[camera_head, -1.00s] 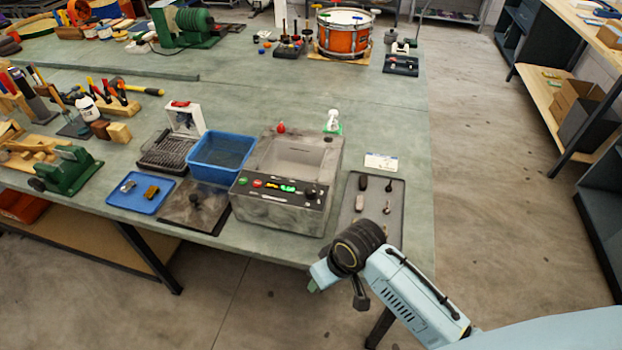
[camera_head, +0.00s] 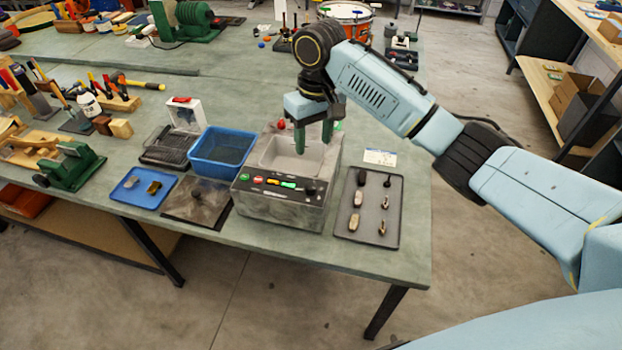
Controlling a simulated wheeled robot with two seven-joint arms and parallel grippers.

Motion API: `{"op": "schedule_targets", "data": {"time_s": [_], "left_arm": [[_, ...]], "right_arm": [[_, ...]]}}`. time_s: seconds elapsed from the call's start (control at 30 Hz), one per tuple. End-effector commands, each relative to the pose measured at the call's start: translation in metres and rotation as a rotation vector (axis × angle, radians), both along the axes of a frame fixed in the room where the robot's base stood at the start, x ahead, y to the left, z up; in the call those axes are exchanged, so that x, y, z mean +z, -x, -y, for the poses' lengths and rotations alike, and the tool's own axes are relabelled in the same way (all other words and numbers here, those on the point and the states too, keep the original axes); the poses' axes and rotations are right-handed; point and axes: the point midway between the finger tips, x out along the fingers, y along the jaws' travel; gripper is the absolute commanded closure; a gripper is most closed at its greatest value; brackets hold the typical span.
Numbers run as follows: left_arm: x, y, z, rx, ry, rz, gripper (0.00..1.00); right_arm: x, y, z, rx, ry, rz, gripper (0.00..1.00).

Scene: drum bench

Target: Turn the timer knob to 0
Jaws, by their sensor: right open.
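The grey machine (camera_head: 262,206) with an open basin on top stands near the front edge of the bench. Its sloped front panel carries a green and a red button, a lit green display (camera_head: 288,185) and a dark round knob (camera_head: 310,190) at the right end. The knob's pointer is too small to read. My right gripper (camera_head: 313,142) is open, fingers pointing down, above the right part of the basin, higher than the panel and behind the knob. Nothing is between its fingers. My left gripper is not in view.
A grey tray (camera_head: 369,230) with several small parts lies right of the machine, a white card (camera_head: 380,157) behind it. A blue bin (camera_head: 222,168), dark mat (camera_head: 177,212) and blue tray (camera_head: 131,196) are left. A drum (camera_head: 349,13) stands at the back, partly hidden by my arm.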

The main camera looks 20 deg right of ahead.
Motion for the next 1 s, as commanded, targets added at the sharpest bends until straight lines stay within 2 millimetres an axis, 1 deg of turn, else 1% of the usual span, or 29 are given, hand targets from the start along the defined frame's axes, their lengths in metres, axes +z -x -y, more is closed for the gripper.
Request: {"op": "schedule_targets", "data": {"time_s": [0.07, 0.17, 0.5, 0.6, 0.7, 0.83, 1.0], "left_arm": [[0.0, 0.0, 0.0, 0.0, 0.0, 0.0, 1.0], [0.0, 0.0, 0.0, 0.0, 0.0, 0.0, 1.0], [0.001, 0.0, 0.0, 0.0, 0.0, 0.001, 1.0], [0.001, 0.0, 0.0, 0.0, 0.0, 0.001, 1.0], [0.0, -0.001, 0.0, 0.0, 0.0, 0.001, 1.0], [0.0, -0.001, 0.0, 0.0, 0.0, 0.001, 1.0], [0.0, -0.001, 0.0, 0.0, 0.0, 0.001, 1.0]], "right_arm": [[-0.004, 0.0, 0.001, -0.002, 0.002, -0.004, 0.5], [-0.016, 0.0, 0.0, -0.002, 0.002, -0.005, 0.5], [-0.087, 0.002, -0.004, -0.001, 0.002, -0.004, 0.5], [-0.104, 0.002, -0.005, -0.001, 0.002, -0.004, 0.5], [-0.118, 0.002, -0.006, -0.001, 0.001, -0.002, 0.5], [-0.129, 0.002, -0.006, 0.0, 0.001, -0.001, 0.5], [-0.133, 0.002, -0.006, 0.001, 0.001, 0.001, 0.5]]}}
